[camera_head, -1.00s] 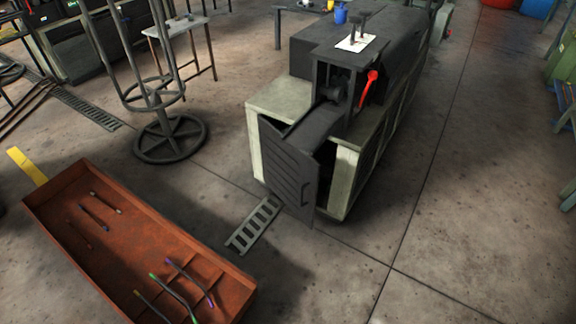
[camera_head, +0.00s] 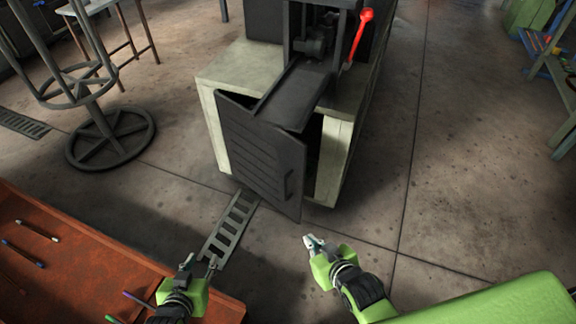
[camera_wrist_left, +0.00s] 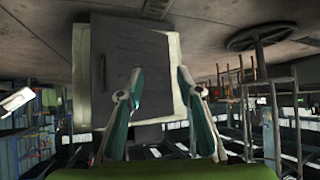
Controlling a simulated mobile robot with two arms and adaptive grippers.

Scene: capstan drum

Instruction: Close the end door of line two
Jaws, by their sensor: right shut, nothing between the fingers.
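The end door (camera_head: 260,155) is a dark grey louvred panel on the pale end of the machine cabinet (camera_head: 235,68). It stands ajar, its right edge swung outward, with a dark gap (camera_head: 312,150) to the right post. A handle (camera_head: 288,184) sits near its right edge. In the left wrist view the door (camera_wrist_left: 140,55) appears upside down, beyond the fingers. My left gripper (camera_head: 201,264) is open and empty, short of the door at lower left; its fingers show in the wrist view (camera_wrist_left: 158,85). My right gripper (camera_head: 310,241) is shut and empty, in front of the door's lower right corner, apart from it.
A rusty red tray (camera_head: 110,262) with several thin rods lies at lower left. A slotted metal strip (camera_head: 232,226) lies on the floor before the door. A dark round-based stand (camera_head: 110,138) is at left. A red lever (camera_head: 360,38) tops the machine.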

